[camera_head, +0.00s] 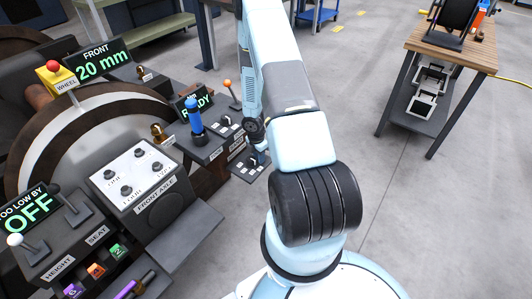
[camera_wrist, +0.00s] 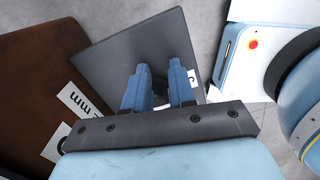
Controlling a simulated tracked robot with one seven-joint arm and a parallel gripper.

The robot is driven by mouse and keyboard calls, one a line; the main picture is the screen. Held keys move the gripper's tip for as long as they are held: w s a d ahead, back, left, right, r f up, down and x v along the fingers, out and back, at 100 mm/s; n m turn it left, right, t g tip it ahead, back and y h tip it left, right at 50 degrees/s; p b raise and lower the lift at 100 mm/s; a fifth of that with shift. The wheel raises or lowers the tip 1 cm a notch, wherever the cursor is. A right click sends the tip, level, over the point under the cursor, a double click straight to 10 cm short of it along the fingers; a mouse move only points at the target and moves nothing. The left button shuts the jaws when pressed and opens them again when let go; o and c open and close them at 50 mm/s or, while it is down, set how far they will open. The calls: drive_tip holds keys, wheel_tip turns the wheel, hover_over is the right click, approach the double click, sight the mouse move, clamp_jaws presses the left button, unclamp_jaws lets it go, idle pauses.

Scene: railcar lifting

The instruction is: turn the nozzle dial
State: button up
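My gripper (camera_wrist: 159,75) points down over a dark grey square plate (camera_wrist: 130,50) in the wrist view. Its two blue fingers stand apart with a gap between them, and I see nothing held. A white label (camera_wrist: 190,77) on the plate is partly hidden by the right finger. In the head view my gripper (camera_head: 261,158) hangs above a small dark panel (camera_head: 240,176) with white labels, right of the console. I cannot make out the nozzle dial for sure; the gripper and arm may hide it.
The console left of the gripper carries a READY display (camera_head: 193,101), a blue upright handle (camera_head: 194,115), an orange-tipped lever (camera_head: 232,95) and a white front axle panel (camera_head: 134,178). A brown block (camera_wrist: 40,85) lies left in the wrist view. A wooden-topped workbench (camera_head: 450,50) stands back right; floor between is clear.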

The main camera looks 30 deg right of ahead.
drive_tip(key=o, duration=0.4)
drive_tip(key=shift+w+a+r, duration=0.4)
drive_tip(key=shift+a+r, duration=0.2)
drive_tip(key=shift+d+r, duration=0.25)
drive_tip(key=shift+r, duration=0.45)
drive_tip(key=shift+d+r, duration=0.2)
drive_tip(key=shift+r, duration=0.5)
drive_tip(key=shift+s+r, duration=0.1)
drive_tip(key=shift+r, duration=5.85)
drive_tip(key=shift+r, duration=0.1)
drive_tip(key=r, duration=1.3)
drive_tip(key=shift+a+r, duration=0.25)
drive_tip(key=shift+a, duration=0.05)
